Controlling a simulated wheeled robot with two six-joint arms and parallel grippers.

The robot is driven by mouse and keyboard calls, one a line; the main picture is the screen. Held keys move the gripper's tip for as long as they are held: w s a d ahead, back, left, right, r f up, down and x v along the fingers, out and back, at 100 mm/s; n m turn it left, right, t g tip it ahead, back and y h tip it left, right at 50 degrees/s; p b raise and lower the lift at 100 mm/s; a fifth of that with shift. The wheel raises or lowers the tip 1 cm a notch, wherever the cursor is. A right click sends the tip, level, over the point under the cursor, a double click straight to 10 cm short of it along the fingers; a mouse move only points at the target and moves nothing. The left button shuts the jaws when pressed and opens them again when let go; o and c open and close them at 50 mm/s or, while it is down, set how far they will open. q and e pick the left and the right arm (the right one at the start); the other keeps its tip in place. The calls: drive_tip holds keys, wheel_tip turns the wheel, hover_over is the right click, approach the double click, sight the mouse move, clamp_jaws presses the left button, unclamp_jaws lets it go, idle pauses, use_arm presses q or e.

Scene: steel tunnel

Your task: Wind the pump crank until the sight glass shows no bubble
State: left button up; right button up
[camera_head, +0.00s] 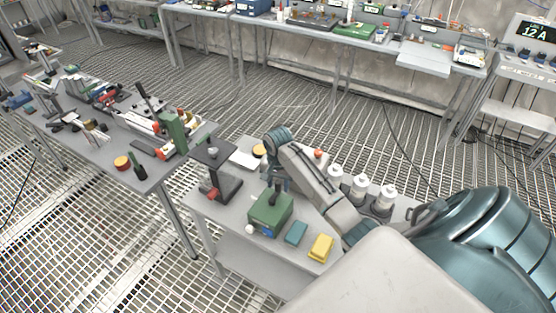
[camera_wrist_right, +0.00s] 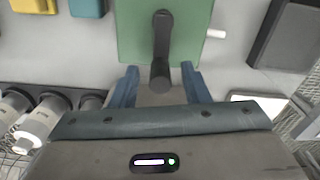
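The pump is a green box (camera_head: 268,216) on the grey bench, and its top also fills the upper middle of the wrist view (camera_wrist_right: 135,35). A dark crank (camera_wrist_right: 162,45) lies across its top, with a rounded grip end pointing at my right gripper. My right gripper (camera_head: 275,180) is over the box. In the wrist view its blue fingers (camera_wrist_right: 160,87) are apart on either side of the crank's grip, with gaps showing on both sides. A sight glass and any bubble cannot be made out. My left gripper is not in view.
A teal block (camera_head: 296,233) and a yellow block (camera_head: 321,247) lie right of the pump. White-capped bottles (camera_head: 360,187) stand behind my right forearm. A dark stand with a red part (camera_head: 213,190) is left of the pump. A cluttered bench (camera_head: 105,150) lies further left.

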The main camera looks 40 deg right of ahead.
sight(278, 182)
wheel_tip(278, 182, up, 7)
drive_tip(key=b, duration=0.2)
drive_tip(key=shift+w+f+b, duration=0.1)
drive_tip(key=shift+f+b, duration=0.1)
drive_tip(key=shift+b, duration=0.1)
wheel_tip(278, 182, up, 3)
drive_tip(key=shift+r+p, duration=0.15)
drive_tip(key=shift+p, duration=0.7)
drive_tip(key=shift+r+p, duration=0.4)
drive_tip(key=shift+r, duration=0.1)
drive_tip(key=shift+f, duration=0.15)
